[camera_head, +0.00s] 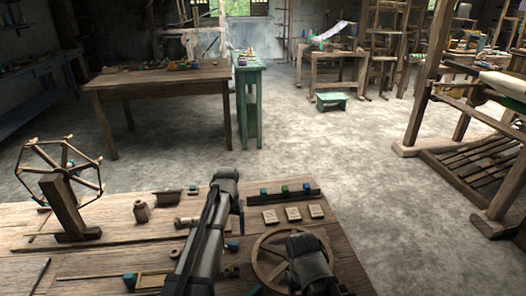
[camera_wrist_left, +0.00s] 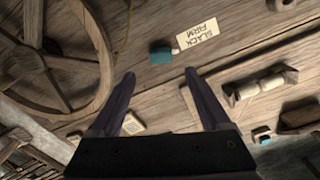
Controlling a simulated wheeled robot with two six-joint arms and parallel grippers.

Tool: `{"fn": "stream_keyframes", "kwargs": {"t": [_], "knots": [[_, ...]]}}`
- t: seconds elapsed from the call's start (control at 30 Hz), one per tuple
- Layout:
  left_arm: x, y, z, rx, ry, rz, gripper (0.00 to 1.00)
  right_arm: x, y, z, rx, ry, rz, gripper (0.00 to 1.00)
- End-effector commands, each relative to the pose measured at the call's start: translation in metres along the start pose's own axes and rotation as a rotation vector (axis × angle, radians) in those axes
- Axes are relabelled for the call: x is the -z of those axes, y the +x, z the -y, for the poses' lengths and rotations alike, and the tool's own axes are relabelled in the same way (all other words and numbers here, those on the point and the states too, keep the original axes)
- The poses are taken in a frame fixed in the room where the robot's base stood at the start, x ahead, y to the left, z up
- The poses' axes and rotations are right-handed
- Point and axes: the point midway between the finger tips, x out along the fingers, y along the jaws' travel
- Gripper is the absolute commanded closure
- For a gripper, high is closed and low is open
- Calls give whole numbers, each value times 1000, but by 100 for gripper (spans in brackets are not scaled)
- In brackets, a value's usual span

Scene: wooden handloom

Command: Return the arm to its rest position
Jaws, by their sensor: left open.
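My left arm (camera_head: 205,245) reaches forward over the wooden worktable (camera_head: 110,205) in the head view. My left gripper (camera_head: 240,217) is mostly hidden behind the arm's end there. In the left wrist view my left gripper (camera_wrist_left: 160,73) shows two dark fingers spread apart, with nothing between them. Beyond the fingertips lie a teal block (camera_wrist_left: 160,56) and a paper label reading SLACK FIRM (camera_wrist_left: 200,38). A dark link of mine (camera_head: 308,262) shows at the bottom of the head view, over a wooden wheel. My right gripper is not in view.
The wooden wheel (camera_head: 262,260) lies right of my left arm. A spoked winder (camera_head: 62,170) stands at the left. Open floor (camera_head: 330,150) lies beyond the table.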

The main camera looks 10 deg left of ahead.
Motion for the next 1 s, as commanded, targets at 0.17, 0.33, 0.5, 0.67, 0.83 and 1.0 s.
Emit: {"fn": "stream_keyframes", "kwargs": {"t": [0.17, 0.33, 0.5, 0.67, 0.83, 1.0], "knots": [[-52, 0, -48, 17, 57, 13, 20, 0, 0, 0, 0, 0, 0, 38], [-131, 0, -105, 50, 140, 31, 20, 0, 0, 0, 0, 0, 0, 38], [-197, -1, -138, 81, 208, 41, 20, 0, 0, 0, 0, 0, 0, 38], [-234, -19, -152, 103, 249, 46, 20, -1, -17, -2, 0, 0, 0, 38], [-229, -54, -152, 102, 245, 46, 20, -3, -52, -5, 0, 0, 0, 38], [-229, -97, -152, 101, 245, 46, 20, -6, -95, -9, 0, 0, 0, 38]]}}
